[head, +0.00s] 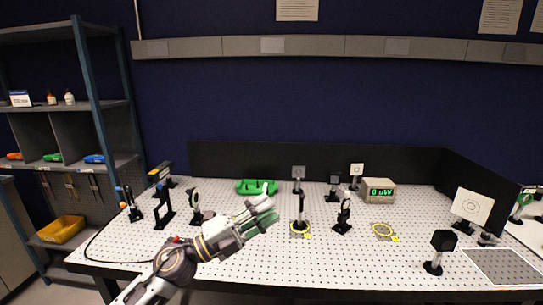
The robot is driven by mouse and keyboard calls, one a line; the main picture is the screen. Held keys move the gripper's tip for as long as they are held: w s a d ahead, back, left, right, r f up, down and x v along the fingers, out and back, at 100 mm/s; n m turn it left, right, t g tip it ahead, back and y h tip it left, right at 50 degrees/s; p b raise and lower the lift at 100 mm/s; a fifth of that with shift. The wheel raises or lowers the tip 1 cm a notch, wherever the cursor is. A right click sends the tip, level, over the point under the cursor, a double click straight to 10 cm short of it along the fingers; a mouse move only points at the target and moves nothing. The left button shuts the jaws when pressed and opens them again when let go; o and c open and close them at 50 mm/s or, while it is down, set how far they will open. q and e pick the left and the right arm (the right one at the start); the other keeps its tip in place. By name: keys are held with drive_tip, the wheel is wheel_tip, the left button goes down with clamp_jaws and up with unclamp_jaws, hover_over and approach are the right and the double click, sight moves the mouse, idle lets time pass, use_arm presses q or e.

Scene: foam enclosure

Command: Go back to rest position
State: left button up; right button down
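My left gripper (266,211) is in the head view, on an arm that comes in from the lower left. It is over the front middle of the white perforated table (330,262). Its two fingers look spread apart, with nothing seen between them. A green tray (256,187) lies on the table behind it, and a black post mount (300,212) stands on a yellow ring just to its right. My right gripper is not in view.
Several black optic mounts stand on the table, among them one at the front right (443,241). A meter (379,191) with a green display stands at the back. A white target card (474,206) is at the right. Shelves (68,110) stand at the left. The front middle table surface is clear.

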use_arm(q)
drive_tip(key=w+a+f+n+t+y, duration=0.2)
drive_tip(key=a+n+t+y, duration=0.35)
drive_tip(key=n, duration=0.35)
drive_tip(key=w+a+f+n+t+y, duration=0.25)
drive_tip(key=a+n+t+y, duration=0.25)
drive_tip(key=n+y, duration=0.25)
drive_tip(key=s+a+f+n+g+y, duration=0.2)
drive_tip(key=a+f+n+y, duration=0.25)
drive_tip(key=f, duration=0.35)
drive_tip(key=s+a+f+n+g+y, duration=0.25)
drive_tip(key=a+f+n, duration=0.2)
drive_tip(key=f, duration=0.25)
drive_tip(key=s+f+n+g, duration=0.3)
drive_tip(key=s+f+g, duration=0.9)
drive_tip(key=s+f, duration=0.8)
drive_tip(key=s+a+f+g, duration=0.1)
drive_tip(key=s+f, duration=0.1)
drive_tip(key=f, duration=1.3)
drive_tip(key=s+a+f, duration=0.1)
drive_tip(key=s+f, duration=0.1)
drive_tip(key=f, duration=1.4)
drive_tip(key=s+a+f, duration=0.2)
drive_tip(key=s+f, duration=0.7)
drive_tip(key=s, duration=0.2)
drive_tip(key=s+a+f+g, duration=0.1)
drive_tip(key=s+a+f, duration=0.2)
drive_tip(key=s+f, duration=0.7)
drive_tip(key=shift+s+f, duration=0.3)
drive_tip(key=shift+s, duration=0.15)
